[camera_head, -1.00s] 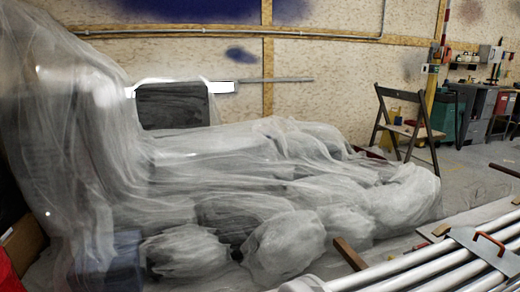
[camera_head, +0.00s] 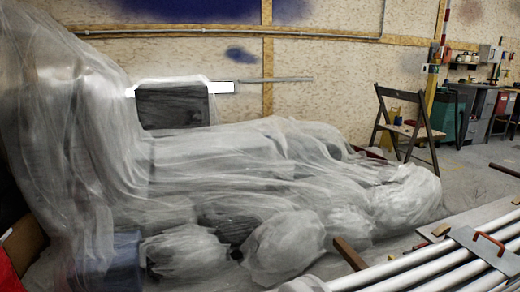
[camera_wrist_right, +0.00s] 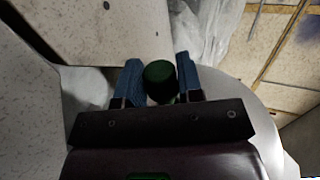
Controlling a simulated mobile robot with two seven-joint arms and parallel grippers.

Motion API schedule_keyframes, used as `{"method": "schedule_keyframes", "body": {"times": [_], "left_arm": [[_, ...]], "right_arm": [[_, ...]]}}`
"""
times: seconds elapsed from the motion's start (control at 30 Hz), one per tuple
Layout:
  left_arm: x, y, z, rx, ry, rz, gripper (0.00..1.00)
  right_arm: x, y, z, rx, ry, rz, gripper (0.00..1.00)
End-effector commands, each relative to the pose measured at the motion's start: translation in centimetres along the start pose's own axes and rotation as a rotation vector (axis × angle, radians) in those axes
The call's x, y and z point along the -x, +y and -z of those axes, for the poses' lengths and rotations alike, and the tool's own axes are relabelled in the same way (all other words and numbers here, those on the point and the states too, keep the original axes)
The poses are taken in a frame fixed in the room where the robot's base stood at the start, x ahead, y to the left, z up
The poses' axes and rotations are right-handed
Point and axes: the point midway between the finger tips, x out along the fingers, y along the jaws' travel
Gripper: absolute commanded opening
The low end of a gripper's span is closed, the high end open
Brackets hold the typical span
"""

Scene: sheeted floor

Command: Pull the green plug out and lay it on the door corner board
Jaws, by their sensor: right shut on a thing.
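In the right wrist view, my right gripper (camera_wrist_right: 159,66) has its two blue fingers on either side of the dark green plug (camera_wrist_right: 160,82). The gripper is shut on the plug, whose round end shows between the fingers. I cannot tell whether the plug's far end is still seated in anything, as the gripper body hides it. A pale speckled board (camera_wrist_right: 95,28) with dark round spots lies at the upper left of this view; I cannot tell whether it is the door corner board. My left gripper is in neither view.
The head view shows a large heap under clear plastic sheeting (camera_head: 225,155). A folding chair (camera_head: 408,125) stands at the right, near cabinets (camera_head: 480,110). White pipes (camera_head: 440,275) lie at the lower right. A pale round surface (camera_wrist_right: 245,105) is right of the gripper.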

Motion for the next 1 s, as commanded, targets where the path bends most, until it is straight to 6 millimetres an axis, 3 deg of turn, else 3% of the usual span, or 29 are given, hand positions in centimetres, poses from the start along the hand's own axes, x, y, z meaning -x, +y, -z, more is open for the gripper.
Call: {"method": "schedule_keyframes", "body": {"times": [1.0], "left_arm": [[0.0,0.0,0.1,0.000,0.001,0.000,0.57]], "right_arm": [[0.0,0.0,-1.5,0.000,0.000,0.000,0.02]]}}
